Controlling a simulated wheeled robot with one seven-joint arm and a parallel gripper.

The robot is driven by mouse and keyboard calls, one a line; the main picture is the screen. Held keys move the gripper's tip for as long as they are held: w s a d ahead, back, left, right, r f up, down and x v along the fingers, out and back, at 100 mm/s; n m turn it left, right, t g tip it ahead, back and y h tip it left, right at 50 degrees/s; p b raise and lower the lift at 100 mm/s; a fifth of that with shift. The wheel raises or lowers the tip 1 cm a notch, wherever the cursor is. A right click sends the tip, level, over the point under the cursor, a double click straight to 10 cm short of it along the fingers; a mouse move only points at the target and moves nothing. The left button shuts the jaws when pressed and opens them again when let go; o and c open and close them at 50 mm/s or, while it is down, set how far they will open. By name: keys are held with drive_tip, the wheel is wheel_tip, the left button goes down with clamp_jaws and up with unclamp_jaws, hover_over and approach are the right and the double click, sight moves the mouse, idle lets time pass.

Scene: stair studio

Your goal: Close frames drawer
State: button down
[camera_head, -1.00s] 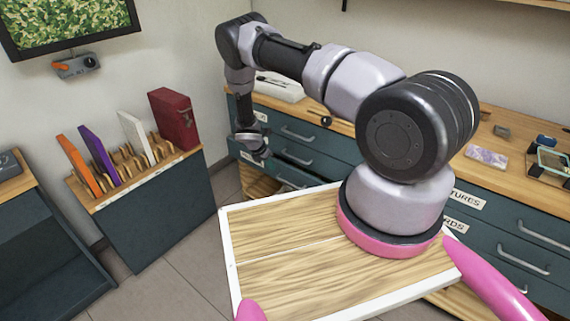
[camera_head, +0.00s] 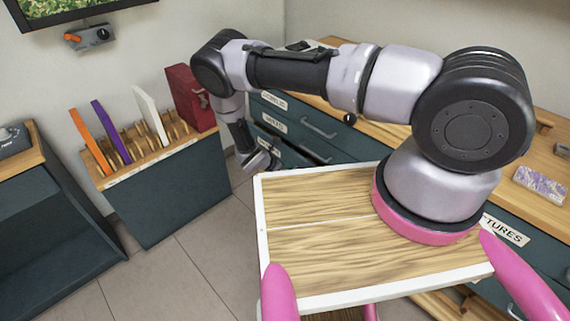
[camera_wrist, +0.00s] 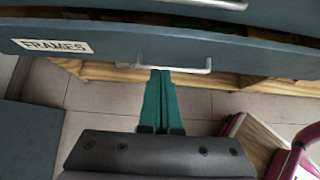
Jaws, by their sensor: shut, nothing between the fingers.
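The drawer labelled FRAMES shows in the wrist view as a dark blue-green front (camera_wrist: 100,55) with a pale bar handle (camera_wrist: 165,68). A dark gap with bits of wood shows behind its top edge, so it stands partly open. My gripper (camera_wrist: 161,74) is shut and empty, its green fingertips at the handle's middle; whether they touch it I cannot tell. In the head view my gripper (camera_head: 264,163) is in front of the left end of the drawer unit, and my arm and the gripper hide part of the drawer fronts.
A wooden-topped bench (camera_head: 540,178) runs over the drawers at right. A slotted rack (camera_head: 165,195) with coloured panels and a red binder (camera_head: 190,97) stands at left. A dark open cabinet (camera_head: 55,230) is farther left. Tiled floor (camera_head: 190,275) between is clear.

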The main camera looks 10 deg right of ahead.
sight(304, 163)
drive_tip(key=w+d+f, duration=0.2)
drive_tip(key=d, duration=0.1)
drive_tip(key=w+d+f, duration=0.1)
drive_tip(key=w+d, duration=0.1)
drive_tip(key=shift+d+f, duration=0.15)
drive_tip(key=shift+w+d, duration=0.25)
drive_tip(key=shift+d, duration=0.15)
